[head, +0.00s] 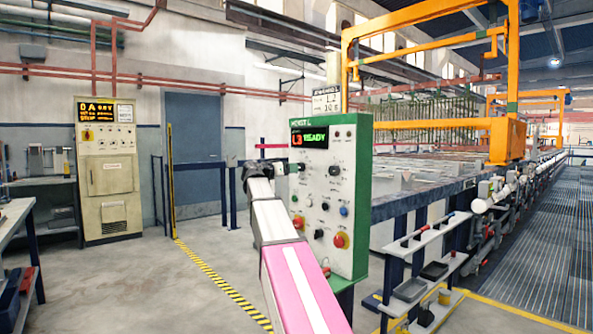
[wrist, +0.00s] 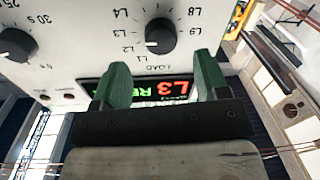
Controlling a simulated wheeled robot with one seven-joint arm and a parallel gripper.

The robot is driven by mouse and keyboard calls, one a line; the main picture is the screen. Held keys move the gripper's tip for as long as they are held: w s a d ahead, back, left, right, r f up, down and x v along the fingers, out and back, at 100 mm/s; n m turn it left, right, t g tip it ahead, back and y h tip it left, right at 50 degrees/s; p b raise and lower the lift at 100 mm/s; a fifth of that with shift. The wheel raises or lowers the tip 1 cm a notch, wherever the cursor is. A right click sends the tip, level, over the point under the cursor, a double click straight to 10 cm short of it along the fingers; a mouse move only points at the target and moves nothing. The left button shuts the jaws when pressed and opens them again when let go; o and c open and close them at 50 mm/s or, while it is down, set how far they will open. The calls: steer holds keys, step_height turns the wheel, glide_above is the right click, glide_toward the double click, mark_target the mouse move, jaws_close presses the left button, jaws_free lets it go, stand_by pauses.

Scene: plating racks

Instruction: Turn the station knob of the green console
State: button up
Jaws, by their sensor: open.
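The green console (head: 358,195) stands in the middle of the head view, its pale panel facing left with a lit L3 READY display. The wrist view shows this panel upside down. The black station knob (wrist: 161,34) sits there among the L1, L2, L3, L4 and LOAD labels; its white mark is on its lower left side in the picture, near L2. My gripper (wrist: 163,62) is open and empty. Its two green fingers are apart, over the display, and the knob lies beyond their tips, not between them. In the head view my gripper (head: 287,168) is close to the panel.
A second black knob (wrist: 17,45) with a seconds scale is on the same panel. Red buttons (head: 341,240) are low on it. A beige cabinet (head: 108,170) stands at the back left. Plating tanks and an orange gantry (head: 515,139) are behind the console.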

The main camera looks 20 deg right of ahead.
mark_target(300, 167)
steer(key=shift+x, duration=2.55)
steer(key=c, duration=0.9)
